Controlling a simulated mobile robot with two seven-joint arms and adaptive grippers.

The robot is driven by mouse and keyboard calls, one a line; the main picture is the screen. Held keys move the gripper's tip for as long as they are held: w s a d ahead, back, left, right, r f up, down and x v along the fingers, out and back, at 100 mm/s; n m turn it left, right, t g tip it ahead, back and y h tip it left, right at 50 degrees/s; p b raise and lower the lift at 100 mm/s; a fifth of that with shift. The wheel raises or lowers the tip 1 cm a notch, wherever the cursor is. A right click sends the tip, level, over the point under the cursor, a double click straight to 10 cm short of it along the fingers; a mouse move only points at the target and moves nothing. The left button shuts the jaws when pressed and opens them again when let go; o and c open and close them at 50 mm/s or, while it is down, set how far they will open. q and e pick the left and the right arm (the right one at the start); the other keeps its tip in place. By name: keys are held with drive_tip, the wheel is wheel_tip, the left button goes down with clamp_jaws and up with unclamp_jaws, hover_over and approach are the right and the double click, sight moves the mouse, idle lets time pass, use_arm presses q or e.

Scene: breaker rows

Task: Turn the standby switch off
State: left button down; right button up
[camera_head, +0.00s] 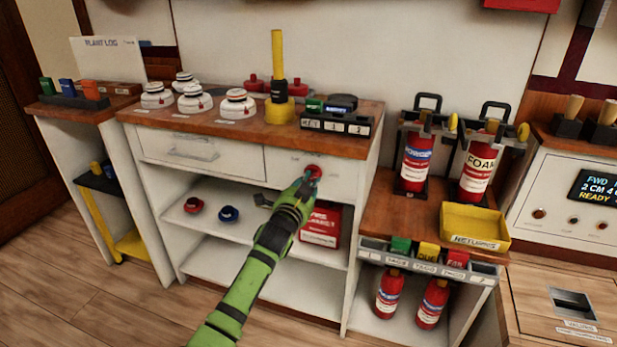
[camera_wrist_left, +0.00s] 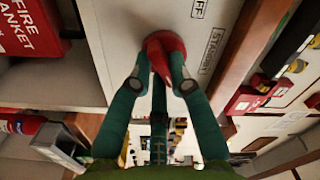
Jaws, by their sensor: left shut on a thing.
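The standby switch is a red rotary knob (camera_head: 315,172) on the white drawer-like front panel (camera_head: 340,178) under the wooden counter. My left gripper (camera_head: 306,184) reaches up to it from below. In the left wrist view, the fingers of my left gripper (camera_wrist_left: 162,85) are closed on either side of the red knob's grip (camera_wrist_left: 163,55). Printed labels on the panel beside the knob read "STANDBY" (camera_wrist_left: 211,50) and, partly cut off, "OFF" (camera_wrist_left: 199,9). I cannot tell for sure which label the knob points to. My right gripper is not in view.
A red fire blanket box (camera_head: 322,226) stands on the shelf below the knob, close to my left arm. White domed devices (camera_head: 238,105) stand on the counter; a yellow tray (camera_head: 474,227) is right.

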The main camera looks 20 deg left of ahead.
use_arm(q)
drive_tip(key=n+p, duration=0.1)
drive_tip(key=n, duration=0.2)
drive_tip(key=shift+r, duration=0.15)
drive_tip(key=n+p, duration=0.2)
drive_tip(key=shift+d+n, duration=0.1)
drive_tip(key=shift+n, duration=0.2)
drive_tip(key=n+p, duration=0.1)
drive_tip(key=n, duration=0.1)
drive_tip(key=shift+n, duration=0.3)
drive_tip(key=shift+n+p, duration=0.55)
drive_tip(key=shift+n, duration=1.05)
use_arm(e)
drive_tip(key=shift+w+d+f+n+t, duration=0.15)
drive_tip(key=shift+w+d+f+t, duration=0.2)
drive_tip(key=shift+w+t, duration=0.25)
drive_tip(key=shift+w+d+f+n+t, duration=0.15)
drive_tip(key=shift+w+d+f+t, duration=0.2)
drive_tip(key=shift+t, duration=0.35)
use_arm(q)
drive_tip(key=c, duration=1.1)
unclamp_jaws()
drive_tip(key=shift+c, duration=0.2)
